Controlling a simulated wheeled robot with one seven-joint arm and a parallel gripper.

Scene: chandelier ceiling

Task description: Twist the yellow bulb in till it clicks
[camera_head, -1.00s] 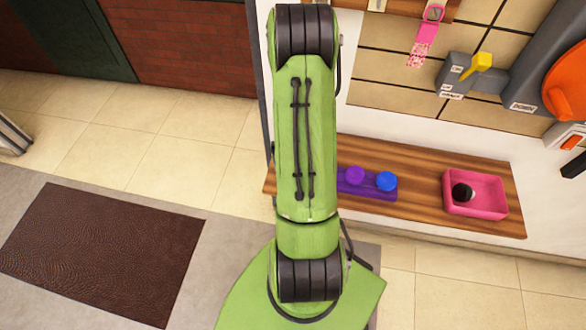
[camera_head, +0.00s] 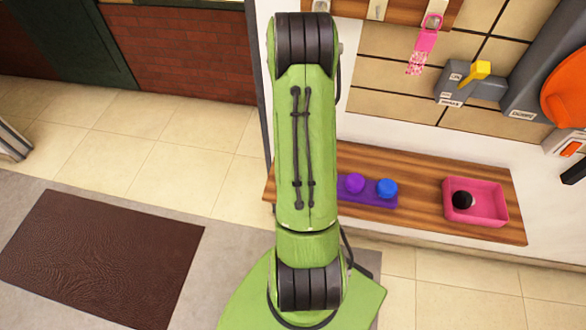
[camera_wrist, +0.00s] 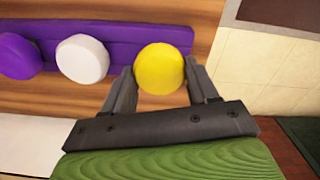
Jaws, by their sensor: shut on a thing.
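The yellow bulb (camera_wrist: 160,66) is round and sits at the right end of a purple holder (camera_wrist: 120,30) in the wrist view. My gripper (camera_wrist: 162,80) is shut on it, one dark finger on each side. A white bulb (camera_wrist: 83,58) and a purple bulb (camera_wrist: 16,55) stand to its left along the holder. The head view shows the holder (camera_head: 376,203) on a wooden shelf, with a purple and a blue bulb (camera_head: 386,188) visible. There my arm hides the yellow and white bulbs and my gripper. The bulb's base is hidden from above.
The wooden shelf (camera_head: 420,198) carries a pink bin (camera_head: 497,204) with a black round thing (camera_head: 462,200) inside. Above are a grey box with a yellow lever (camera_head: 480,69) and a hanging pink item (camera_head: 428,38). Open tiled floor and a brown mat (camera_head: 100,258) lie to the left.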

